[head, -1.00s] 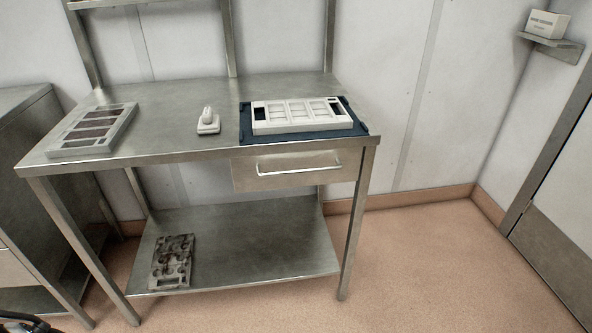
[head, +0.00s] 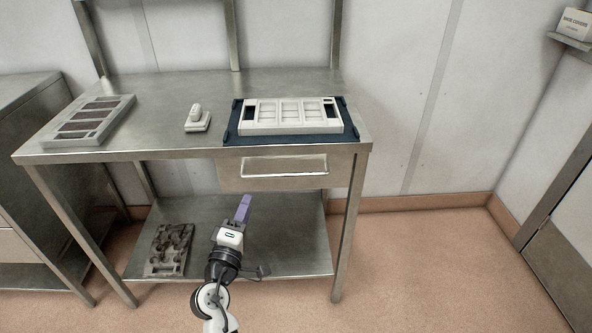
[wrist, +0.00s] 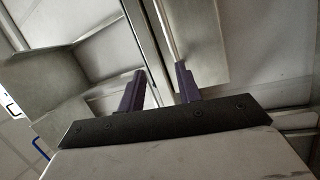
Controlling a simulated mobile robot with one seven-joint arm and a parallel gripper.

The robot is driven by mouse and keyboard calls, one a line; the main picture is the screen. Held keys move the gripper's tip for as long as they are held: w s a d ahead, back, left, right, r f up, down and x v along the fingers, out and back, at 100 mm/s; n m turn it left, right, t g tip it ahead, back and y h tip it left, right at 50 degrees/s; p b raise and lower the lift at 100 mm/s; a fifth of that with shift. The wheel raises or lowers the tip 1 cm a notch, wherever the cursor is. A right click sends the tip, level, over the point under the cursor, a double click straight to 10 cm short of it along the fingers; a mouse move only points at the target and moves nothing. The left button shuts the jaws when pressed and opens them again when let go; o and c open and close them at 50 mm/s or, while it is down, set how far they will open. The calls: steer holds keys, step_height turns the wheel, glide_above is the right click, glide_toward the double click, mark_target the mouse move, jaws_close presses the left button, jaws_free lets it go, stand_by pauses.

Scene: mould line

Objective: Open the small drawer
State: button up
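The small drawer (head: 240,180) is a steel front under the right side of the steel table, and it looks shut. Its bar handle (head: 284,166) runs across the front. My gripper (head: 243,202), with purple fingers, is in front of the table, just below and left of the handle in the head view. In the wrist view my gripper (wrist: 160,88) has its two fingers apart with nothing held between them. The drawer front also shows beyond the fingers in the wrist view (wrist: 200,40), with a bright bar, likely the handle (wrist: 166,32), near the right finger. Contact cannot be told.
On the tabletop (head: 215,88) are a white framed tray on a dark blue base (head: 236,138), a small white object (head: 197,120) and a grey compartment tray (head: 60,142). A metal mould plate (head: 169,250) lies on the lower shelf (head: 290,260). A steel cabinet (head: 40,100) stands left.

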mark_target(284, 176)
steer(key=d+f+g+h, duration=0.1)
steer(key=d+f+h, duration=0.1)
steer(key=d, duration=0.2)
steer(key=p+x, duration=0.3)
steer(key=x, duration=0.9)
steer(key=shift+d+r+p, duration=0.1)
steer(key=shift+d+p, duration=0.15)
steer(key=shift+p, duration=0.1)
steer(key=shift+w+d, duration=0.2)
steer(key=shift+w, duration=0.4)
jaws_close()
